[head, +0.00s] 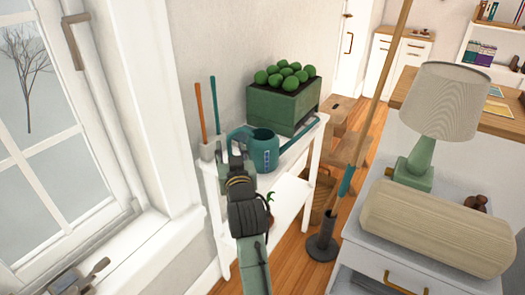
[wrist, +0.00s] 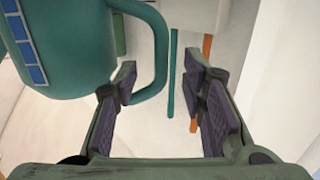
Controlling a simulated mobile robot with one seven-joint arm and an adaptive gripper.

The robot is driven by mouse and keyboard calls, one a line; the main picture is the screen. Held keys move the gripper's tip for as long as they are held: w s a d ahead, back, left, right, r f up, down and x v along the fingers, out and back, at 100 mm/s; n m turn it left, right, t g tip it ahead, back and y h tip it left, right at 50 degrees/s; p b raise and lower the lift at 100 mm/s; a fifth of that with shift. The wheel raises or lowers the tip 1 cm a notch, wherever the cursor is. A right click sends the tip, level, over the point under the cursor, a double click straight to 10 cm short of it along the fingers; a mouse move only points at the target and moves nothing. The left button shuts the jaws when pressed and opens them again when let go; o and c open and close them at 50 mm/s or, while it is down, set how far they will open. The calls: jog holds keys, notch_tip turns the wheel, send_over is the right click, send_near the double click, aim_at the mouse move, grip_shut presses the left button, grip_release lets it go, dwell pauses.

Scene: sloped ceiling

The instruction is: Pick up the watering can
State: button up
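The teal watering can (head: 264,153) stands on the top of a white shelf stand (head: 319,133), its long spout reaching right. In the wrist view, its rounded body (wrist: 62,50) with blue squares fills the upper left, and its handle loop (wrist: 161,55) curves down beside it. My gripper (wrist: 165,80) is open, with the handle showing between the fingertips, closer to the left finger. Whether the fingers reach around the handle or stop short of it is unclear. In the head view, my arm partly hides the can's left side and the fingers.
A green planter box (head: 283,108) with round green plants stands behind the can. A pot with orange (head: 201,112) and teal (head: 215,105) sticks is left of it. A window (head: 50,130) is at left. A lamp (head: 440,105) and cushion (head: 435,228) are on the right.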

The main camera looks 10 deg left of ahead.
aim_at(230, 145)
jog(key=x, duration=0.3)
jog(key=shift+w+a+p, duration=0.1)
jog(key=shift+w+p, duration=0.2)
jog(key=shift+f, duration=0.1)
grip_shut()
dwell(0.6)
